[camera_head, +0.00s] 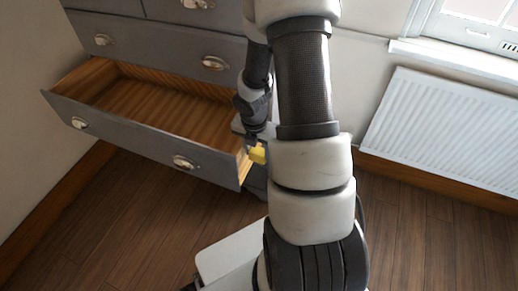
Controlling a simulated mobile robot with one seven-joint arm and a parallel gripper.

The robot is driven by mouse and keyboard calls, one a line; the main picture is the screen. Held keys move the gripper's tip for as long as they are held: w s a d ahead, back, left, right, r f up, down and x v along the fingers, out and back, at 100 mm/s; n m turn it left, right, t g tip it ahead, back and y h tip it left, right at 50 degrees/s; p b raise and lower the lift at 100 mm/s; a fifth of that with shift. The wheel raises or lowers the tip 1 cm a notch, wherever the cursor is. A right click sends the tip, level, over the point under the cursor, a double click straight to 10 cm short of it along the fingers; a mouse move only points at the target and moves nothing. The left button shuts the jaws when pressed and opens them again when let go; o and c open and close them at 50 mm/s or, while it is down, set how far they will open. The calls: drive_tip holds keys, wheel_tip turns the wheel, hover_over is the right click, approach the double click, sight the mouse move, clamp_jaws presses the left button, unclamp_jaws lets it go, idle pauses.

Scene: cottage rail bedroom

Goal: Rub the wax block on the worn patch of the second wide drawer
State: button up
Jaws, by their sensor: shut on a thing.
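The wide drawer (130,140) is pulled out from the grey chest, with bare wood inside and two cup handles on its front. A small yellow block (258,154), which looks like the wax block, is at the right end of the drawer, near its front right corner. My gripper (252,146) is shut on the yellow block beside the drawer's right side. The fingers are small and partly hidden by my arm. I cannot tell whether the block touches the wood. No worn patch can be made out.
The grey chest (160,37) has closed drawers above the open one. A white radiator (445,130) hangs on the wall at the right, below a window sill (450,58). The wooden floor (130,220) in front of the drawer is clear.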

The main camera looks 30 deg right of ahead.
sight(255, 159)
drive_tip(key=shift+s+a+b, duration=0.35)
drive_tip(key=shift+s+a, duration=0.15)
drive_tip(key=shift+a, duration=0.2)
drive_tip(key=shift+s+a+b, duration=0.3)
drive_tip(key=shift+s+a, duration=0.2)
drive_tip(key=shift+a, duration=0.2)
drive_tip(key=s+d, duration=0.5)
drive_tip(key=s, duration=0.1)
drive_tip(key=shift+s, duration=0.15)
drive_tip(key=shift+a, duration=0.1)
idle(0.3)
drive_tip(key=shift+w+a+p, duration=0.25)
drive_tip(key=shift+w+a, duration=0.5)
drive_tip(key=shift+w, duration=0.25)
drive_tip(key=shift+w+a+p, duration=0.2)
drive_tip(key=shift+w+a, duration=0.6)
drive_tip(key=shift+w, duration=0.2)
drive_tip(key=shift+w+a+p, duration=0.25)
drive_tip(key=shift+w+a, duration=0.5)
drive_tip(key=shift+w, duration=0.25)
drive_tip(key=shift+w+a, duration=0.1)
drive_tip(key=shift+w, duration=0.1)
